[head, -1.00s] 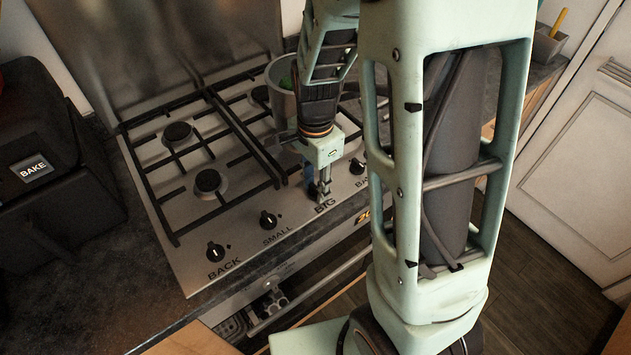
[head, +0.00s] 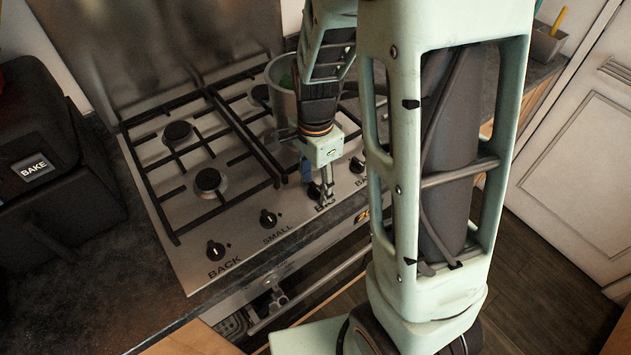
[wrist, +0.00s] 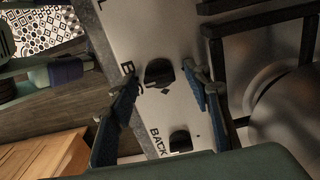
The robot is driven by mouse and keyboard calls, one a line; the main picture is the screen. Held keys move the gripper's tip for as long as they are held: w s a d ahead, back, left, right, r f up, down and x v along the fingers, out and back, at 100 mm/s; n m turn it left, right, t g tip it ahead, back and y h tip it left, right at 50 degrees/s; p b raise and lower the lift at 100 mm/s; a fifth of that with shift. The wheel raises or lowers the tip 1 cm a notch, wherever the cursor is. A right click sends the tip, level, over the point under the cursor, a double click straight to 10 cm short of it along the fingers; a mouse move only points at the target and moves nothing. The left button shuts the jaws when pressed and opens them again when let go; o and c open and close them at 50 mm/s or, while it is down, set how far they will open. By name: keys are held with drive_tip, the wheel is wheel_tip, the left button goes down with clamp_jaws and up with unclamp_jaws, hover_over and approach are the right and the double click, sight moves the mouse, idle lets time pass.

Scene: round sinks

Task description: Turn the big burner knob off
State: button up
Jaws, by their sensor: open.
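The big burner knob (head: 313,190) is a dark round knob on the stove's front panel, beside the partly covered BIG label. My gripper (head: 318,193) points down over it and hides part of it. In the wrist view, the dark knob (wrist: 158,72) lies between the tips of my two blue-padded fingers (wrist: 161,80). The fingers are open, with a gap on each side of the knob.
The small burner knob (head: 268,219) and a back burner knob (head: 215,251) sit to the left on the panel. Another back knob (head: 357,166) is to the right. A pot (head: 282,92) stands on the grates behind my gripper.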

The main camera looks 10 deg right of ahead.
sight(316, 186)
wheel_tip(316, 186, up, 12)
idle(0.6)
